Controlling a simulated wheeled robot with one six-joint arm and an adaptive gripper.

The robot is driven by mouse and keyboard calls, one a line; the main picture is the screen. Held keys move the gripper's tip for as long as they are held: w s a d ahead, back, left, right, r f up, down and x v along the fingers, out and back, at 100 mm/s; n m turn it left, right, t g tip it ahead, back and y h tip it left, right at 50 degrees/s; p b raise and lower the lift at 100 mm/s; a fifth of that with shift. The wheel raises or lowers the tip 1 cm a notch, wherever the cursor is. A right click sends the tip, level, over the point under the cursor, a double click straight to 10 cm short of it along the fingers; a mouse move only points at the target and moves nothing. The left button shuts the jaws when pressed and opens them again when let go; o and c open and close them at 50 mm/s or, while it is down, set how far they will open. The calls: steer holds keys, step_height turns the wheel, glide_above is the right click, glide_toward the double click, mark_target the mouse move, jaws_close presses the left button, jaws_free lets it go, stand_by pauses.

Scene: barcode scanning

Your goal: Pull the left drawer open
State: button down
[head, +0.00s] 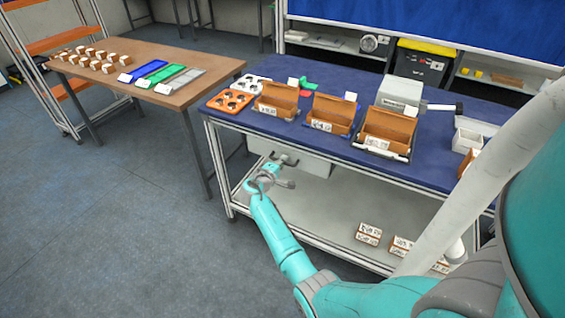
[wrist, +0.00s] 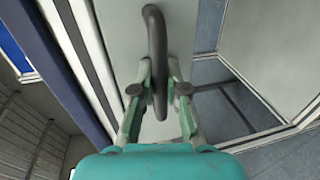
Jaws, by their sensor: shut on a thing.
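The left drawer (head: 312,166) is a pale box under the left end of the blue-topped bench. Its front fills the middle of the wrist view as a light panel (wrist: 122,32). A dark curved bar handle (wrist: 157,40) stands out from that front. My gripper (wrist: 159,88) is shut on the handle, with one green finger on each side of it. In the head view my gripper (head: 272,172) is at the drawer front, and my arm partly hides the handle. How far the drawer is open is hard to tell.
The blue bench top (head: 225,115) carries open brown boxes (head: 331,112), an orange tray (head: 230,101) and a grey device. Small labelled boxes (head: 369,233) lie on the lower shelf (head: 325,205). A brown table (head: 190,62) stands at left. The floor (head: 120,200) in front is clear.

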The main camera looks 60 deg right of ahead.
steer(key=f+v, duration=0.2)
steer(key=v, duration=0.8)
steer(key=a+f+v, duration=0.1)
steer(key=f+v, duration=0.1)
steer(key=v, duration=0.9)
steer(key=shift+s+a+f, duration=0.15)
steer(key=shift+s+a, duration=0.05)
steer(key=shift+a, duration=0.05)
steer(key=c, duration=1.2)
jaws_free()
steer(key=v, duration=1.2)
